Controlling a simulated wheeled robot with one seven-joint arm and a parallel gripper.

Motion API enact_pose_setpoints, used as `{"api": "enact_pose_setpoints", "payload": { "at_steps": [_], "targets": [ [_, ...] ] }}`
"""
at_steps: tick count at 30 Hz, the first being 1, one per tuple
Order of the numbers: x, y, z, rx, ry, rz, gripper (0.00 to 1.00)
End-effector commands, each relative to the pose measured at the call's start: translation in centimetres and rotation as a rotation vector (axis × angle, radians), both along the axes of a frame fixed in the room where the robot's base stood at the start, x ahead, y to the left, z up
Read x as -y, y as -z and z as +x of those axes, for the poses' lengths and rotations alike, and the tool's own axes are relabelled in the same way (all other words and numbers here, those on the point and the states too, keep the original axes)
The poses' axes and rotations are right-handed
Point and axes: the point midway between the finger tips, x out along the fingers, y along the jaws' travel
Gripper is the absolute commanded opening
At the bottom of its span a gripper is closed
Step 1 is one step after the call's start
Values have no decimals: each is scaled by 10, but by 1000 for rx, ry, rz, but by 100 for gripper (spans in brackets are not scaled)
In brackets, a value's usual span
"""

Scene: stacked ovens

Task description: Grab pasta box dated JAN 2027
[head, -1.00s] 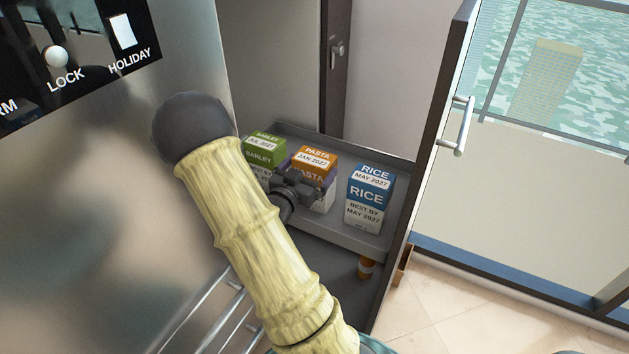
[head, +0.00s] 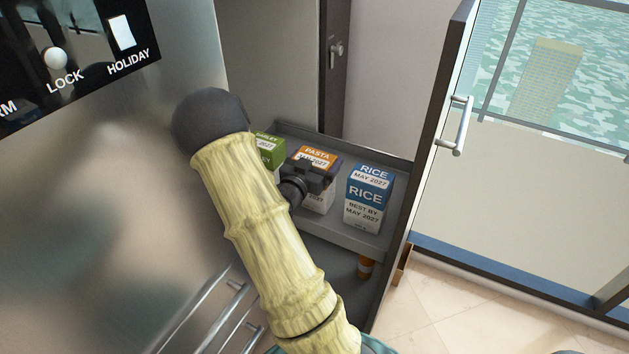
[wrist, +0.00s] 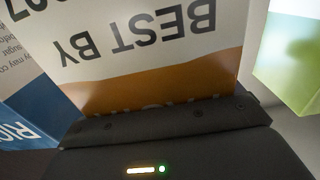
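The pasta box (head: 318,153), with an orange top and white lower part, stands on the grey shelf (head: 352,238) between the barley and rice boxes. My gripper (head: 312,173) is at its front and hides part of its face and date label. In the wrist view, the box's printed face (wrist: 150,35), reading "BEST BY" upside down above an orange band, is very close to my gripper's dark body (wrist: 165,135). The fingers are not clear in either view, so I cannot tell whether they grip the box.
The blue and white rice box (head: 368,190), marked MAY 2027, stands to the right. The green barley box (head: 268,150) is to the left, partly hidden by my arm. An open door (head: 447,100) stands at right.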

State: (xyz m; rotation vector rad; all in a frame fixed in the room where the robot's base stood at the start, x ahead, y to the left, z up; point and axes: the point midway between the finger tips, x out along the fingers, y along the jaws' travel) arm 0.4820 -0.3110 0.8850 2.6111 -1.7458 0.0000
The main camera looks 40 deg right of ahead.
Motion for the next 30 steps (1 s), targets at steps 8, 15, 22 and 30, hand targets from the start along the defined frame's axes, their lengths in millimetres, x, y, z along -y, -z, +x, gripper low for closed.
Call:
{"api": "enact_pose_setpoints", "payload": {
  "at_steps": [8, 15, 22, 30],
  "targets": [
    [-1, -1, 1, 4, -3, -1, 31],
    [0, -3, 1, 4, -1, -1, 31],
    [0, -26, 1, 7, -1, -1, 31],
    [-1, -88, 1, 12, -2, -2, 31]
  ]
}}
